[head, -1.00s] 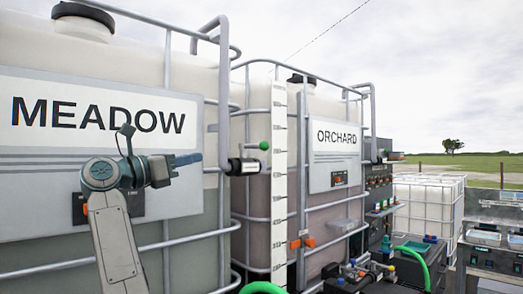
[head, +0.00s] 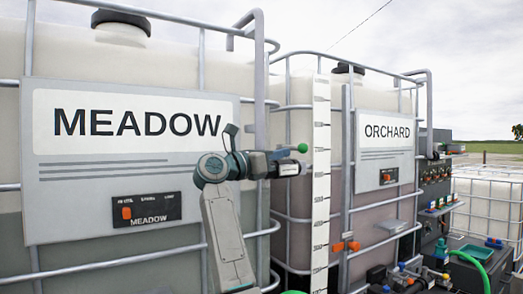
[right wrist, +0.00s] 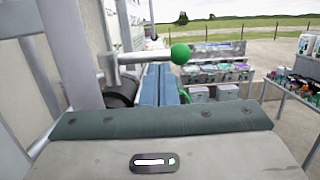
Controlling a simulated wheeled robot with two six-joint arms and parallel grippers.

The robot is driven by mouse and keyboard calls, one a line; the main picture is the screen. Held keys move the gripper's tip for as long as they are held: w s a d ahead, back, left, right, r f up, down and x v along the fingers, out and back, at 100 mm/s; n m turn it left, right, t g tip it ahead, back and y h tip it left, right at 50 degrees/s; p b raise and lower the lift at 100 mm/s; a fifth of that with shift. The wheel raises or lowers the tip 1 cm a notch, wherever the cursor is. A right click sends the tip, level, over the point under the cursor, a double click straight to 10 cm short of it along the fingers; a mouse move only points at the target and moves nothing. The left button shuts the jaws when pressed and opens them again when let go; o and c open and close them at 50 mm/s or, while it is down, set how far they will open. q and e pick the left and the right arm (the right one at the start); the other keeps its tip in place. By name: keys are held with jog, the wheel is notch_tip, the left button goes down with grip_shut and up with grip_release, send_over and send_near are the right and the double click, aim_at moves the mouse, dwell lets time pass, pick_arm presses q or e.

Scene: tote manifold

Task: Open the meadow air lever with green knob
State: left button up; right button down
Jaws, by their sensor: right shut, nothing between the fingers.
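The meadow tote (head: 110,75) with its MEADOW sign fills the left of the head view. In the right wrist view the green knob (right wrist: 181,53) ends a grey lever (right wrist: 138,57) running across from the left. My right gripper (head: 280,160) overlaps the valve in the head view. Its blue fingers (right wrist: 160,72) are shut, empty, with tips just below the lever in the picture; contact cannot be told. My left gripper is out of view.
Metal cage bars (head: 262,90) run close around the tote. The orchard tote (head: 340,100) stands to the right, with a white gauge strip (head: 321,180) between them. Valves and a green hose (head: 470,265) lie at lower right. A shelf with bins (right wrist: 215,72) stands farther off.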

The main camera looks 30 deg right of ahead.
aim_at(292, 148)
jog(key=shift+p+x, duration=0.35)
jog(key=shift+x, duration=0.45)
jog(key=shift+d+r, duration=0.1)
jog(key=shift+d, duration=0.2)
